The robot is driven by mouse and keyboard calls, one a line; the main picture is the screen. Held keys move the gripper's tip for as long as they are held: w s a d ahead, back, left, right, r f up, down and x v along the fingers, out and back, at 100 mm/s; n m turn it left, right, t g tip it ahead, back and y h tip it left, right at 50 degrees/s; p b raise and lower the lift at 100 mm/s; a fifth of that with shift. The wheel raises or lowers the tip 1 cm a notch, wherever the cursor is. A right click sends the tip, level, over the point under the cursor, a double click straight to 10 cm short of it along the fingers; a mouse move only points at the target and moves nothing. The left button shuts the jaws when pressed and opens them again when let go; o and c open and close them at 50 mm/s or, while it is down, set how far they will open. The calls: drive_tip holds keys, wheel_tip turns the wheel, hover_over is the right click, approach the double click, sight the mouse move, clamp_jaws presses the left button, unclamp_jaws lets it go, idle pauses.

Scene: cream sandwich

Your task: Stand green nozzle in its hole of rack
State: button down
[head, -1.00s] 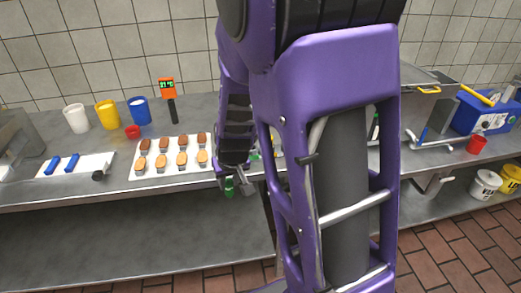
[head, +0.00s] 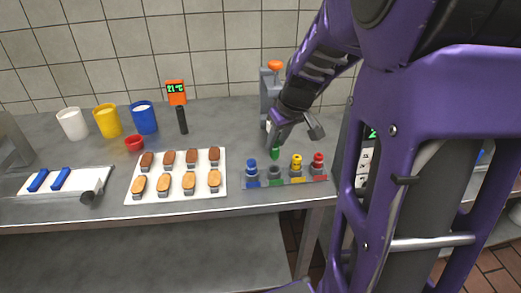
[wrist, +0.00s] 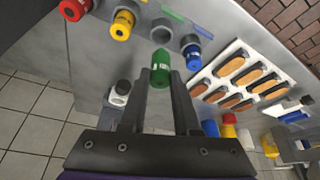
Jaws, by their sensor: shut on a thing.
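The green nozzle (head: 275,153) is held upright in my gripper (head: 272,138), at or just behind the rack in the head view. In the wrist view the green nozzle (wrist: 160,66) sits between the two fingers of my gripper (wrist: 160,82). The rack (head: 258,185) lies at the front edge of the counter with coloured labels. Its green-labelled grey holder (wrist: 162,33) is empty. Blue (head: 252,168), yellow (head: 297,162) and red (head: 318,160) nozzles stand in the other holders. The exact height of the green nozzle above the rack is unclear.
A grey device with an orange top (head: 275,66) stands behind my gripper.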

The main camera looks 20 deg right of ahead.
sight(277, 155)
drive_tip(key=shift+f+b, duration=0.45)
drive_tip(key=shift+f, duration=2.45)
drive_tip(key=shift+f, duration=0.2)
drive_tip(key=c, duration=0.6)
unclamp_jaws()
drive_tip(key=shift+c, duration=0.2)
drive_tip(key=shift+r, duration=0.1)
drive_tip(key=p+v, duration=0.6)
drive_tip(key=v, duration=0.6)
drive_tip(key=shift+w+r, duration=0.1)
drive_tip(key=shift+r, duration=0.1)
